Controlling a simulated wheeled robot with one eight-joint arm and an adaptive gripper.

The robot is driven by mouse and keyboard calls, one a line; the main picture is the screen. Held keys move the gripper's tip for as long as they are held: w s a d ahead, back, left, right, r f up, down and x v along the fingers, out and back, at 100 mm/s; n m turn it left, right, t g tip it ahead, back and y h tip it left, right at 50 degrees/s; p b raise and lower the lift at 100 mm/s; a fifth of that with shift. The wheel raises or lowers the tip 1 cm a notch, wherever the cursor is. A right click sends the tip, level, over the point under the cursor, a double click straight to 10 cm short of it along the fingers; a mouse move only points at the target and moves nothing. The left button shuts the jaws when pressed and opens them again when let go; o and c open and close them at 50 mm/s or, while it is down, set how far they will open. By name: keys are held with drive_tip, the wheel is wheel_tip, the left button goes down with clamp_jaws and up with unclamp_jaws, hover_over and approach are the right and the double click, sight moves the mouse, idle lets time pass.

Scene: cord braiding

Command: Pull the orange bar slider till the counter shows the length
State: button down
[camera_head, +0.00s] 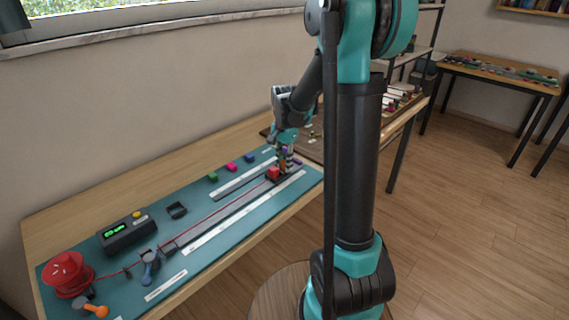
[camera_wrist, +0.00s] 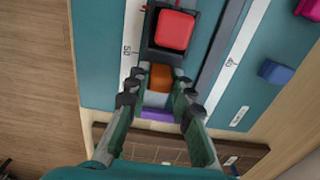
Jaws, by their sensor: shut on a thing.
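The orange bar (camera_wrist: 161,76) shows between my fingertips in the wrist view. It is at the near end of a dark slider carriage that bears a red block (camera_wrist: 174,31). My gripper (camera_wrist: 159,84) is shut on the orange bar. In the head view my gripper (camera_head: 284,165) is low at the right end of the long rail, next to the red block (camera_head: 273,173), and mostly hides the bar. A red cord (camera_head: 210,214) runs along the rail towards the left. The counter (camera_head: 127,233) has a lit green display, too small to read.
A red spool (camera_head: 67,272) and an orange-ended lever (camera_head: 96,309) are at the left of the teal mat (camera_head: 222,250). Green, pink (camera_head: 232,167) and blue (camera_head: 249,158) blocks lie behind the rail. In the wrist view a scale marked 50 (camera_wrist: 129,48) is beside the carriage.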

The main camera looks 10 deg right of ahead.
drive_tip(key=shift+w+d, duration=0.8)
drive_tip(key=shift+d, duration=0.3)
drive_tip(key=c, duration=1.3)
unclamp_jaws()
drive_tip(key=shift+r, duration=0.1)
wheel_tip(320, 180, up, 12)
drive_tip(key=shift+f, duration=0.1)
